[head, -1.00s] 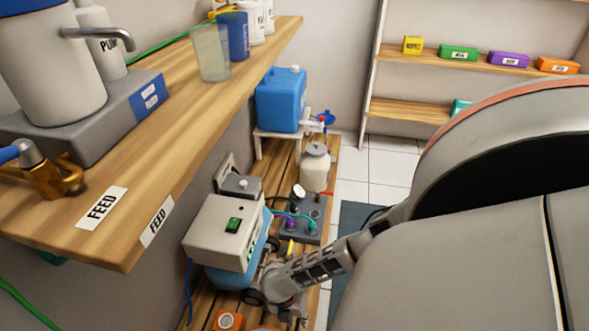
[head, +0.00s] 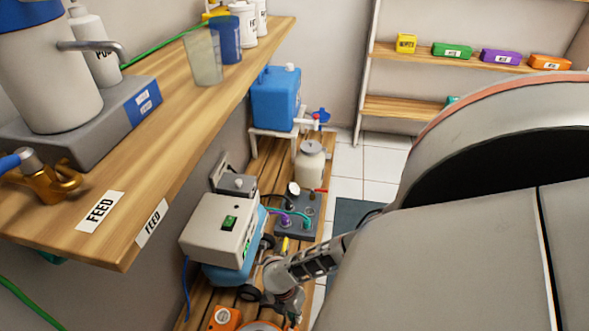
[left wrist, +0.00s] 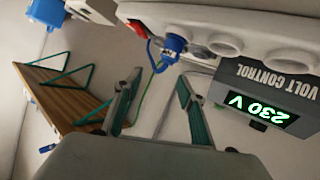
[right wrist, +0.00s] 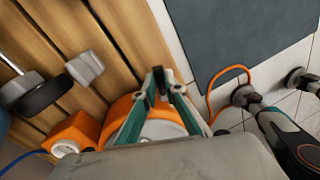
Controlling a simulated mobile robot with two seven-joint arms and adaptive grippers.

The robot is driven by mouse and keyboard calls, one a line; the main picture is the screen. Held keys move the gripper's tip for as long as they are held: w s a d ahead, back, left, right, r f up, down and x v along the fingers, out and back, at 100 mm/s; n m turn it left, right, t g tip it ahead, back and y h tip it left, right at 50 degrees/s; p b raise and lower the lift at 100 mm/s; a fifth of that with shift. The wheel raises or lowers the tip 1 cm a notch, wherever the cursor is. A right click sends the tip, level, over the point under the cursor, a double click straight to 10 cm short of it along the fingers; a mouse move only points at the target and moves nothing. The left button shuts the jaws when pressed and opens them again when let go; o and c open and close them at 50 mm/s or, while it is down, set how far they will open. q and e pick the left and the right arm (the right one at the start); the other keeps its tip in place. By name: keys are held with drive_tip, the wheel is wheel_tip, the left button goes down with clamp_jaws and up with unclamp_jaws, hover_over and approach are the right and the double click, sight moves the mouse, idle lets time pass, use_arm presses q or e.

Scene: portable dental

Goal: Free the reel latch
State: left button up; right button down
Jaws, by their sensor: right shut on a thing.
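The orange reel with a pale round face (right wrist: 160,129) lies on the wooden bench in the right wrist view. Only a sliver of its rim (head: 262,325) shows at the bottom of the head view. My right gripper (right wrist: 163,84) is at the reel's far rim, its fingertips close together on a small dark piece, seemingly the reel latch. The fingers mostly hide that piece. In the head view my right gripper (head: 292,302) is low over the bench edge. My left gripper (left wrist: 158,80) is open and empty, below a blue plug in a white socket strip.
An orange socket box (right wrist: 76,134) sits beside the reel, with the white-and-blue wheeled unit (head: 218,232) beyond. An orange cable (right wrist: 213,92) loops over the floor side. A volt control box (left wrist: 265,90) reading 230 V is right of my left gripper. The feed shelf (head: 180,130) overhangs the bench.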

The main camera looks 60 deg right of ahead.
drive_tip(key=m, duration=0.2)
drive_tip(key=s+m+p, duration=0.1)
drive_tip(key=shift+a+r+m+y, duration=0.1)
drive_tip(key=shift+m+y, duration=0.3)
use_arm(q)
drive_tip(key=s+a+f+m+g+y+p, duration=0.1)
drive_tip(key=a+f+m+p, duration=0.1)
drive_tip(key=a+p, duration=0.2)
drive_tip(key=shift+s+a+f+m, duration=0.3)
drive_tip(key=shift+s+a+f, duration=0.05)
drive_tip(key=shift+a, duration=0.3)
use_arm(e)
drive_tip(key=shift+s+a+m+t+y, duration=0.25)
drive_tip(key=shift+s+a+m, duration=0.25)
drive_tip(key=shift+m, duration=1.4)
drive_tip(key=shift+s+a+m+t+y, duration=0.25)
drive_tip(key=shift+s+m, duration=0.3)
drive_tip(key=shift+m, duration=1.35)
drive_tip(key=shift+s+a+m+t+y, duration=0.25)
drive_tip(key=shift+s+a+m, duration=0.25)
drive_tip(key=shift+m, duration=1.4)
drive_tip(key=shift+s, duration=0.1)
use_arm(q)
drive_tip(key=shift+w+r, duration=0.15)
drive_tip(key=shift+w, duration=0.05)
